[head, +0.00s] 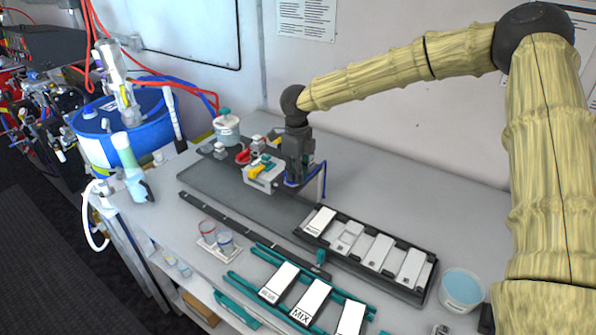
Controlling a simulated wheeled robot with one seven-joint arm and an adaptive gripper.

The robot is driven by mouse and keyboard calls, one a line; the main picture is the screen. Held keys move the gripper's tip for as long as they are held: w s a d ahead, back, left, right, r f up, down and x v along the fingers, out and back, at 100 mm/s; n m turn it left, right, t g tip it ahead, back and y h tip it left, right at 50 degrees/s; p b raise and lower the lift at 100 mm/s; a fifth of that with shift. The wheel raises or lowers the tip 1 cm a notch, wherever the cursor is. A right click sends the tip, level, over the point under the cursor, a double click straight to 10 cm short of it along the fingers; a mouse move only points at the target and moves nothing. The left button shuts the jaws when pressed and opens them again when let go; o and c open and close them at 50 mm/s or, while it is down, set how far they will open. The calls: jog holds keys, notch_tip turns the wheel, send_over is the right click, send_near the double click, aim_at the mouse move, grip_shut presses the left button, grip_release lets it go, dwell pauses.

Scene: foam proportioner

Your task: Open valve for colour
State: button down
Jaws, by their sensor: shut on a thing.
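A light grey valve unit (262,183) with a yellow handle (258,168) stands on the table's dark strip. A red handle (243,156) shows just behind it, to the left. My gripper (296,183) points down at the right side of the unit, close against it. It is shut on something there. A blue part shows at its fingertips, but the fingers and the gripper body hide most of what it holds. I cannot tell how far any valve is turned.
A white pot (227,130) stands behind the valves. A black rack (420,290) of white blocks and a teal rack with labelled blocks (279,283) lie at the front right, beside a blue-filled tub (461,290). A blue drum (135,125) is left.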

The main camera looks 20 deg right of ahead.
jog(key=shift+w+a+r+m, duration=0.15)
jog(key=shift+r+m, duration=0.1)
jog(key=shift+m, duration=0.35)
jog(key=c, duration=1.6)
grip_release()
jog(key=shift+o, duration=0.9)
jog(key=shift+f, duration=0.2)
jog(key=shift+r, duration=0.1)
notch_tip(320, 180, up, 12)
